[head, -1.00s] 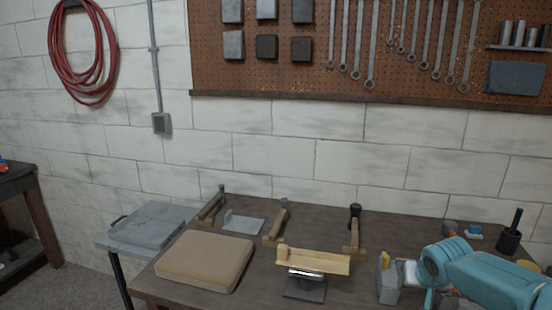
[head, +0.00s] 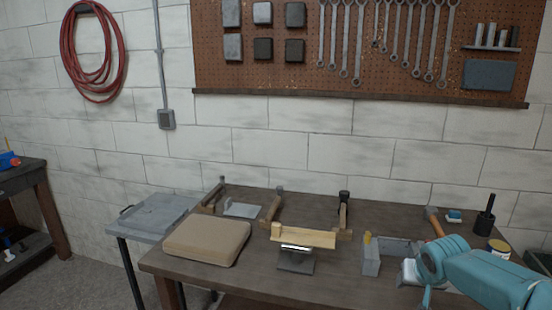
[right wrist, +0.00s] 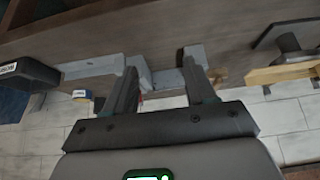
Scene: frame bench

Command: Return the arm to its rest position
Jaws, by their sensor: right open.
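My right arm (head: 480,275), with teal links, reaches in from the lower right of the head view over the right end of the bench. In the right wrist view my right gripper (right wrist: 162,78) is open, its two dark fingers apart, with nothing seen held between them. Grey metal pieces (right wrist: 165,80) on the bench show beyond the fingers. The left arm and gripper are not in view.
The bench (head: 330,275) holds a tan pad (head: 207,243), a wooden piece on a stand (head: 303,237), a grey block (head: 370,258), a hammer (head: 435,223), a black cup (head: 485,222) and a yellow-topped tin (head: 498,248). A pegboard (head: 300,78) hangs behind.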

